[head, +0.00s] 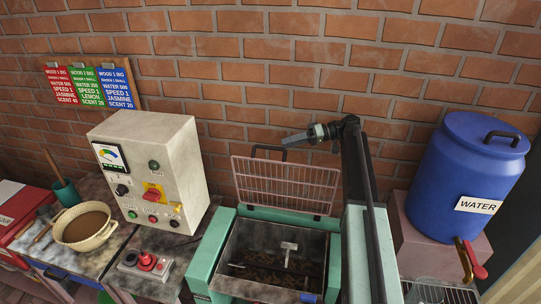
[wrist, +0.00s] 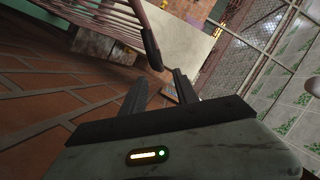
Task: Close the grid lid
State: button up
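The grid lid (head: 285,183) is a pinkish wire grille standing raised at the back of the green machine's open tub (head: 238,250), leaning near the brick wall. Its black handle (head: 268,148) is at the top edge. My gripper (head: 290,138) is beside the handle's right end, pointing left. In the wrist view the lid's bars (wrist: 100,12) run across the upper left, and the dark handle (wrist: 151,45) shows just ahead of the gap between my fingers (wrist: 160,82). The fingers are apart, with nothing clearly between them. I cannot tell whether they touch the handle.
The tub holds dark material and a pale T-shaped paddle (head: 288,249). A control box (head: 150,170) stands left of the tub, near a bowl (head: 84,226). A blue water barrel (head: 465,180) is at right. The brick wall is close behind the lid.

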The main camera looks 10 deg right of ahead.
aim_at(270, 148)
jog(key=b+x, duration=0.1)
jog(key=x, duration=0.7)
jog(key=shift+f+b, duration=0.15)
jog(key=shift+b, duration=0.25)
jog(key=shift+s, duration=0.1)
jog(key=shift+c, duration=0.4)
grip_shut()
jog(key=shift+d, duration=0.1)
dwell(0.4)
